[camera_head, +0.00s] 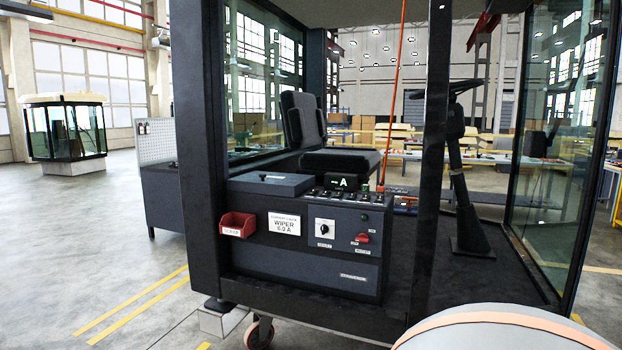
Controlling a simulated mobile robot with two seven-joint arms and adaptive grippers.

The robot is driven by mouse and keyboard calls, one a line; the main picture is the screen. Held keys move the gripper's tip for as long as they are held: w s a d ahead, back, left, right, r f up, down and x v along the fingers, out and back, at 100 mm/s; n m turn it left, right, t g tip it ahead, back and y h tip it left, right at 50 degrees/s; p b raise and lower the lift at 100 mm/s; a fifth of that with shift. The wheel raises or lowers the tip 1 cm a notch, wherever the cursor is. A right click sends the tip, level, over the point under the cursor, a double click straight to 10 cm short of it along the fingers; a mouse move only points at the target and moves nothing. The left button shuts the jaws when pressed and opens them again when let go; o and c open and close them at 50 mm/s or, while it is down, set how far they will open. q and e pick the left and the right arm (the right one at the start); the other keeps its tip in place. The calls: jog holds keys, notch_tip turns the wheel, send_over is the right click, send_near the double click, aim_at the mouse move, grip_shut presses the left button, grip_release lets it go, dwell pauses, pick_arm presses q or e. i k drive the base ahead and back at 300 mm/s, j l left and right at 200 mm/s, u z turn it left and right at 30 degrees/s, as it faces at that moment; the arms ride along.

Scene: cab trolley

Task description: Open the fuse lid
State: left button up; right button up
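A dark grey console (305,245) stands inside the open side of a cab. On its top left lies a flat dark lid (270,184) with a small light label or handle spot near its middle. It looks like the fuse lid, and it lies closed. Whatever is beneath it is hidden. Neither of my grippers is in view.
A red bin (237,225), a wiper label (284,223), a knob (324,229) and a red switch (362,238) are on the console front. Cab posts (433,160) flank the opening. A seat (340,162) and steering column (465,190) stand inside.

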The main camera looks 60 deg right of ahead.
aim_at(274, 184)
jog(key=z, duration=1.6)
jog(key=i+j, duration=0.05)
jog(key=i, duration=0.05)
